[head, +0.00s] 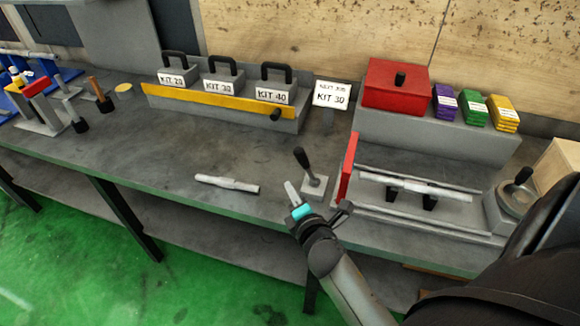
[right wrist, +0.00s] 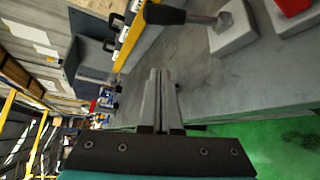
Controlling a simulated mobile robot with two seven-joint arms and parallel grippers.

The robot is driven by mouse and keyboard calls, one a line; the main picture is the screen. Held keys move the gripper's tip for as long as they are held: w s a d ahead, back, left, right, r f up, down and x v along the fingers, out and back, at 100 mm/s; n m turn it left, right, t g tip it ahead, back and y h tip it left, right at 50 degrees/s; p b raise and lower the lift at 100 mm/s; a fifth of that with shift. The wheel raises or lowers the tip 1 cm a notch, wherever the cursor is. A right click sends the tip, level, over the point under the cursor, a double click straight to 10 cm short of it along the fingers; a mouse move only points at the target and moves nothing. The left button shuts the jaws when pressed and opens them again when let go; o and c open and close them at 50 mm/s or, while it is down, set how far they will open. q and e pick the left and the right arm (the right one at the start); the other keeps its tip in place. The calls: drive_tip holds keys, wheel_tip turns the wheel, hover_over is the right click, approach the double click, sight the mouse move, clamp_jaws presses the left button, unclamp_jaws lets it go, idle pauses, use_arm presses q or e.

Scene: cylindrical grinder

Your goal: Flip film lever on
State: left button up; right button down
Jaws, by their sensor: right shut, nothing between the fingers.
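A lever with a black grip (head: 301,158) stands on a small pale base plate (head: 314,186) near the bench's front edge, its grip tilted up and left. I take it for the film lever; no label shows. In the right wrist view its black grip (right wrist: 165,14) lies across the top, with its base (right wrist: 232,30) to the right. My right gripper (head: 290,188) is shut and empty, just left of and in front of the lever base, apart from the grip. Its closed fingers also show in the right wrist view (right wrist: 157,80). My left gripper is not in view.
A white spindle-shaped part (head: 228,184) lies on the bench (head: 220,150) to the left. A grinder-like fixture (head: 430,205) with a red panel (head: 347,166) stands right of the lever. Another black-handled lever (head: 519,181) is farther right. A kit rack (head: 220,105) stands behind.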

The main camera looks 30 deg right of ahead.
sight(306, 167)
drive_tip(key=shift+w+d, duration=0.1)
drive_tip(key=shift+w, duration=0.05)
drive_tip(key=b+x, duration=0.2)
drive_tip(key=x, duration=0.7)
drive_tip(key=shift+w+d+f, duration=0.1)
drive_tip(key=shift+w+f, duration=0.05)
drive_tip(key=shift+w, duration=0.15)
drive_tip(key=d, duration=0.1)
drive_tip(key=s+d+r+p, duration=0.1)
drive_tip(key=d+p, duration=0.1)
drive_tip(key=shift+s+d+r, duration=0.1)
drive_tip(key=shift+s+r, duration=0.25)
drive_tip(key=shift+s, duration=0.1)
drive_tip(key=shift+s+d+r+m+t+b, duration=0.1)
drive_tip(key=shift+s+d+m+t+b, duration=0.05)
drive_tip(key=shift+m+t+b, duration=0.2)
